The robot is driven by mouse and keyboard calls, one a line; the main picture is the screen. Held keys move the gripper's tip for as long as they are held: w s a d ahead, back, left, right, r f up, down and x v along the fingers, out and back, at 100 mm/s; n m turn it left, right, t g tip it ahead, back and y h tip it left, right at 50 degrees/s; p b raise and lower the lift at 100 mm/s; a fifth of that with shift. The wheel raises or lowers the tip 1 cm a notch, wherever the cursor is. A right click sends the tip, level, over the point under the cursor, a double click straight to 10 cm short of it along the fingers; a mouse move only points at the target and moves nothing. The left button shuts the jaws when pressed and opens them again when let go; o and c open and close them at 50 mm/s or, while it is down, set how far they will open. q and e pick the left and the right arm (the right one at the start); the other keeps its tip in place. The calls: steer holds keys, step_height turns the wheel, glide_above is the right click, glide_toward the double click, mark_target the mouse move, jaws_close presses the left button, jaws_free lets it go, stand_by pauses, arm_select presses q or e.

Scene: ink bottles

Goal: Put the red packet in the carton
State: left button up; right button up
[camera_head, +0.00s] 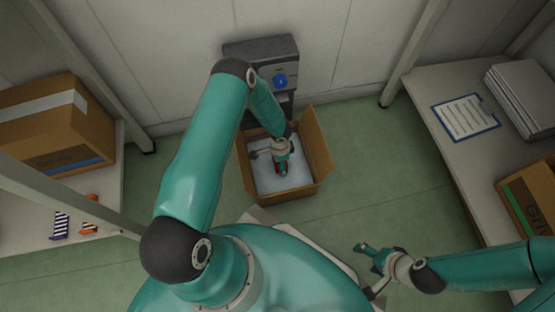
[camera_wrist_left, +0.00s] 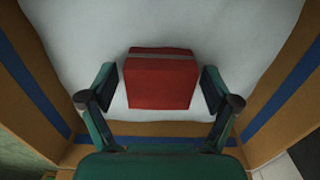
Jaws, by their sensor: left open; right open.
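The open brown carton (camera_head: 318,150) stands on the floor in the head view, with a white lining inside. The red packet (camera_wrist_left: 160,82) shows in the left wrist view against that white lining, inside the carton walls (camera_wrist_left: 262,112) with their blue stripe. My left gripper (camera_head: 281,167) reaches down into the carton. Its fingers are open, one on each side of the packet, with small gaps showing. In the head view the gripper hides most of the packet. My right gripper (camera_head: 373,269) is open and empty at the lower right, away from the carton.
A dark grey machine with a blue knob (camera_head: 280,81) stands behind the carton. A closed carton (camera_head: 60,125) and small striped items (camera_head: 61,224) are on the left table. The right table (camera_head: 425,80) holds a clipboard (camera_head: 466,117), a grey stack (camera_head: 522,98) and another carton (camera_head: 527,205).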

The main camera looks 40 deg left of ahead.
arm_select(q)
steer(key=shift+r, duration=0.1)
steer(key=shift+r, duration=0.25)
step_height(320, 180, up, 11)
steer(key=p, duration=0.5)
steer(key=s+d+r+n+h, duration=0.2)
steer(key=s+d+r+n, duration=0.2)
steer(key=s+d, duration=0.3)
steer(key=s+d+r+n+h, duration=0.2)
steer(key=s+d+r+n, duration=0.2)
steer(key=s+d+n, duration=0.2)
steer(key=s+d, duration=0.2)
steer(key=d, duration=0.1)
steer(key=shift+t, duration=0.3)
steer(key=shift+w, duration=0.1)
steer(key=shift+r, duration=0.15)
